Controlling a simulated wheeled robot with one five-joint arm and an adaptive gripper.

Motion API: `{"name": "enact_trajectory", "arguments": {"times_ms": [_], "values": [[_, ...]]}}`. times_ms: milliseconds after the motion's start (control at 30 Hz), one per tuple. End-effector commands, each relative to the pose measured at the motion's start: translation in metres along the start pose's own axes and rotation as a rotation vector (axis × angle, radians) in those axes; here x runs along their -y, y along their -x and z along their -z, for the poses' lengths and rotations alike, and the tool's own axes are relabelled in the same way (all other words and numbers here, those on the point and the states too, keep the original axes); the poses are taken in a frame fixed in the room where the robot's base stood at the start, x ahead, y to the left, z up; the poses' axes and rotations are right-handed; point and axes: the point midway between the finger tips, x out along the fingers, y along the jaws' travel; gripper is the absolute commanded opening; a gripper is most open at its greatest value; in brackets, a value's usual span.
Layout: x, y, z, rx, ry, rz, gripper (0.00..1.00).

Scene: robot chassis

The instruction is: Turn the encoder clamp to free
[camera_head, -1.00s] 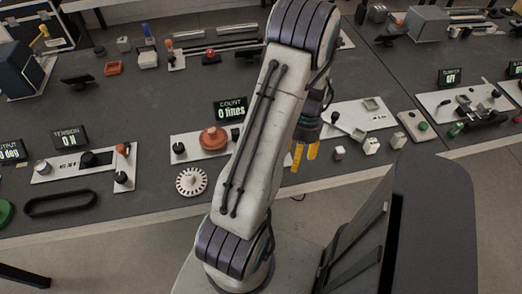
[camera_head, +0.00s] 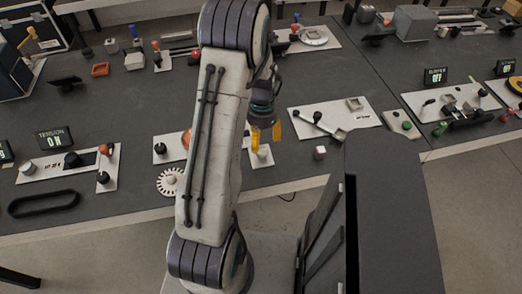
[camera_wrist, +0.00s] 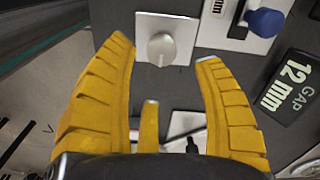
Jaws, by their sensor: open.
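My gripper (camera_head: 266,137) is open, its yellow fingers pointing down over the bench's front part. In the wrist view the open fingers (camera_wrist: 166,52) show on either side of a pale round knob (camera_wrist: 162,46) on a white plate. A pale knob (camera_head: 262,152) on a small plate shows just below the fingers in the head view. I cannot tell whether this knob is the encoder clamp. The toothed disc (camera_head: 171,182) lies left of my arm. A black knob (camera_head: 160,148) is behind it, and an orange knob (camera_head: 186,139) is mostly hidden by my arm.
A blue-handled control (camera_wrist: 265,22) and a display reading GAP 12 mm (camera_wrist: 292,86) are right of the knob in the wrist view. The TENSION panel (camera_head: 55,140) is far left. A white plate with a lever (camera_head: 333,116) stands right of my gripper.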

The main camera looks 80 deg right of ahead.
Motion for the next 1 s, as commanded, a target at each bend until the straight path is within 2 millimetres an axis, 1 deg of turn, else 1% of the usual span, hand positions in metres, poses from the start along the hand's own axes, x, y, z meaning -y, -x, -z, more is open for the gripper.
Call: {"name": "enact_trajectory", "arguments": {"times_ms": [167, 267, 367, 700, 800, 1000], "values": [[0.002, -0.001, 0.002, -0.007, -0.071, 0.007, 0.62], [0.001, -0.005, 0.001, -0.005, -0.097, 0.005, 0.62], [0.001, -0.013, 0.001, -0.005, -0.106, 0.005, 0.62], [0.002, -0.054, 0.002, -0.005, -0.105, 0.005, 0.62], [0.002, -0.063, 0.002, -0.005, -0.105, 0.005, 0.62], [0.002, -0.072, 0.002, -0.006, -0.105, 0.006, 0.62]]}}
